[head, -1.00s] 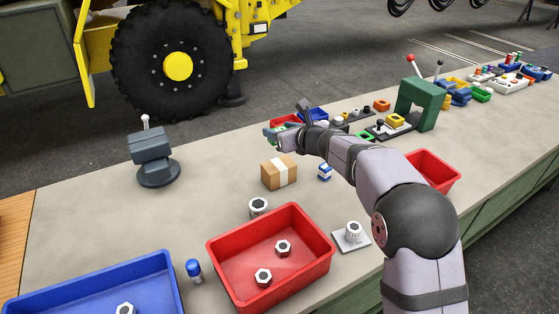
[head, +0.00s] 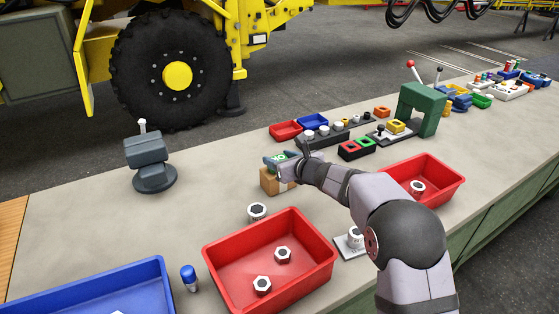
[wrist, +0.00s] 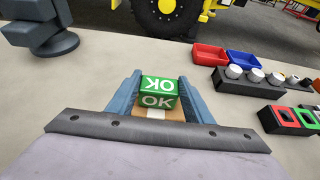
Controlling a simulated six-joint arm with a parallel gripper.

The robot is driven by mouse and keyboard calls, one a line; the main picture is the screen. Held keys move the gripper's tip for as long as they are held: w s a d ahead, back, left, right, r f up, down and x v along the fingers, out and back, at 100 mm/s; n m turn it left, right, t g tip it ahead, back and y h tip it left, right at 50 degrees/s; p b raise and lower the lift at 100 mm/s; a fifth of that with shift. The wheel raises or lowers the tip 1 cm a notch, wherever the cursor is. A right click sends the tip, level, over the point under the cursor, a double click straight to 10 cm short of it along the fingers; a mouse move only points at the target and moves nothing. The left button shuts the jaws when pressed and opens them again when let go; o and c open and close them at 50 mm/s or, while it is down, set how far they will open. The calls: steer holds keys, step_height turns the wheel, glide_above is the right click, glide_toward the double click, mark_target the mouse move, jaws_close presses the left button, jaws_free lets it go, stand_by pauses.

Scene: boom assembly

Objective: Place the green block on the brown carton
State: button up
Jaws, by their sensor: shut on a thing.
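The green block (wrist: 158,92), marked OK in white, sits between the two fingers of my gripper (wrist: 160,88) in the wrist view. In the head view my gripper (head: 280,160) is above the brown carton (head: 268,182), with a bit of the green block (head: 281,156) showing between the fingers. In the wrist view the carton (wrist: 142,111) with its pale tape strip shows directly below the block. I cannot tell whether the block touches the carton top. My arm hides the carton's right part in the head view.
A grey vise-like device (head: 150,165) stands to the left. A red bin (head: 225,262) with nuts is in front, another red bin (head: 440,178) at right. A black rack of white-capped parts (head: 330,136) and small trays (head: 286,130) lie behind.

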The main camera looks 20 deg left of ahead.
steer(key=shift+f, duration=0.1)
steer(key=o, duration=1)
steer(key=shift+o, duration=0.2)
steer(key=shift+r, duration=0.3)
steer(key=shift+s+d, duration=0.2)
steer(key=b+v, duration=0.2)
steer(key=v, duration=0.9)
steer(key=shift+s+d, duration=0.2)
